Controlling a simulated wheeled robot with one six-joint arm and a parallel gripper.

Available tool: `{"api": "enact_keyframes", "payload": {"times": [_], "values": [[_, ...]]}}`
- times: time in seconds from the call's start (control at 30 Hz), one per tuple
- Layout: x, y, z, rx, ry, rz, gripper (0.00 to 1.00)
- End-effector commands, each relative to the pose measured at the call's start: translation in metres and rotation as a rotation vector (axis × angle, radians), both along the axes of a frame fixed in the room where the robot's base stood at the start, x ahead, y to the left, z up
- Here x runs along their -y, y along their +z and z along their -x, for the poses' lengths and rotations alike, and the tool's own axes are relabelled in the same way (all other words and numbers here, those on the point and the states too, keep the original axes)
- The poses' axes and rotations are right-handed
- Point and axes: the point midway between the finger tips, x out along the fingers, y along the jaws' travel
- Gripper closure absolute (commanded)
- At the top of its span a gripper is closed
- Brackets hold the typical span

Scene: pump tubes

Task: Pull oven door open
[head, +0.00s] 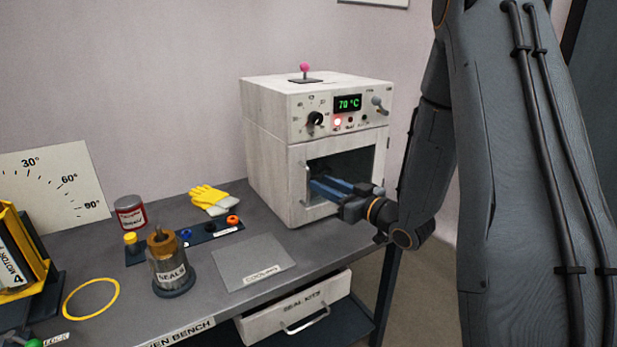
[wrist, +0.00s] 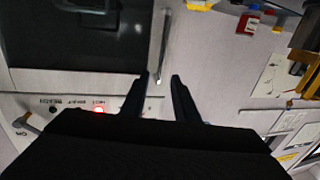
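The white oven (head: 265,150) stands at the back right of the bench. Its door (head: 340,150), with a dark window, looks shut in the head view. The upright metal handle (head: 307,185) is on the door's left side. My gripper (head: 315,186) is in front of the door's lower part, its blue fingers pointing at the handle. In the wrist view the handle (wrist: 163,45) runs down to between the two fingertips of my gripper (wrist: 160,77). The fingers are apart, with a gap beside the bar. I cannot tell whether either finger touches it.
A grey cooling mat (head: 252,263), a seals jar (head: 170,268) and yellow gloves (head: 210,199) lie left of the oven. A seal kits drawer (head: 295,309) is under the bench front. A pink-topped lever (head: 304,70) is on the oven's top.

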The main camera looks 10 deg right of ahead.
Motion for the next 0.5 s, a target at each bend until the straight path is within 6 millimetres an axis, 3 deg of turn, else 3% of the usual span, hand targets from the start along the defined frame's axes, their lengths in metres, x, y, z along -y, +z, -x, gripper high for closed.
{"api": "enact_keyframes", "payload": {"times": [0.3, 0.5], "values": [[-0.025, 0.0, -0.041, -0.001, 0.001, 0.002, 0.72], [-0.032, -0.001, -0.056, -0.003, -0.001, 0.001, 0.72]]}}
